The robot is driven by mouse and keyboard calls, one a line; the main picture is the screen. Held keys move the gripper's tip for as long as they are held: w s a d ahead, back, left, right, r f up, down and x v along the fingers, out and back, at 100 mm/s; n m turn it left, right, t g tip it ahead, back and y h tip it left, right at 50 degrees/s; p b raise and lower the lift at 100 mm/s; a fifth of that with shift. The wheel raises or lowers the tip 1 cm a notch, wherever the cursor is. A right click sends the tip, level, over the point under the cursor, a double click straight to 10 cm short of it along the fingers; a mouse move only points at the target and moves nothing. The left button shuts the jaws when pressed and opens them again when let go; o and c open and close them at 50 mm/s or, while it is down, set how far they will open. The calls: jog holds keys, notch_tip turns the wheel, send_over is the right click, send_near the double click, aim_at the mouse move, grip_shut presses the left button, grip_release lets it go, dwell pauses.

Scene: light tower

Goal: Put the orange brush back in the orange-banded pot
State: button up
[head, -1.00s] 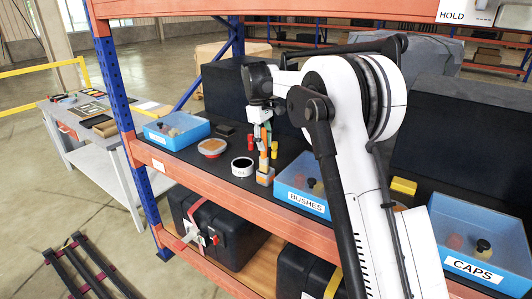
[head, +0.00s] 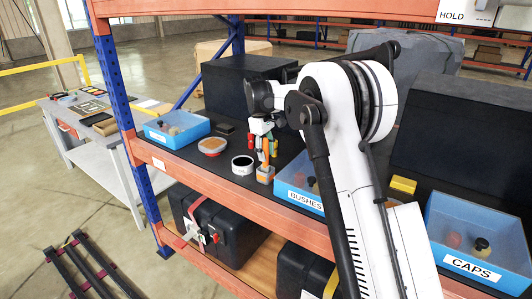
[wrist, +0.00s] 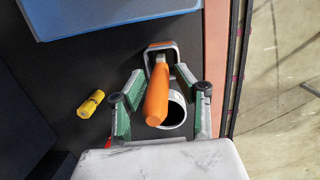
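The orange brush (wrist: 157,90) stands with its handle up and its lower end in the small square orange-banded pot (wrist: 174,48). The handle leans a little. The brush (head: 266,148) and pot (head: 265,174) also show on the dark shelf in the head view, near its front edge. My gripper (wrist: 159,82) is open, with its green-padded fingers on either side of the handle. A gap shows on the handle's right; contact on its left is hard to tell. My gripper (head: 264,138) is above the pot in the head view. The brush's bristles are hidden.
A white-rimmed round container (head: 242,165) is close to the pot's left. A shallow reddish dish (head: 212,146) and a blue bin (head: 177,129) are farther left. The blue BUSHES bin (head: 305,190) is close on the right. A yellow cylinder (wrist: 91,103) lies behind.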

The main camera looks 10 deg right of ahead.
aim_at(262, 165)
jog(key=shift+o, duration=0.3)
jog(key=shift+r, duration=0.15)
notch_tip(262, 165, up, 12)
jog(key=a, duration=0.1)
jog(key=shift+w+a, duration=0.2)
jog(key=shift+w, duration=0.2)
jog(key=shift+b, duration=0.3)
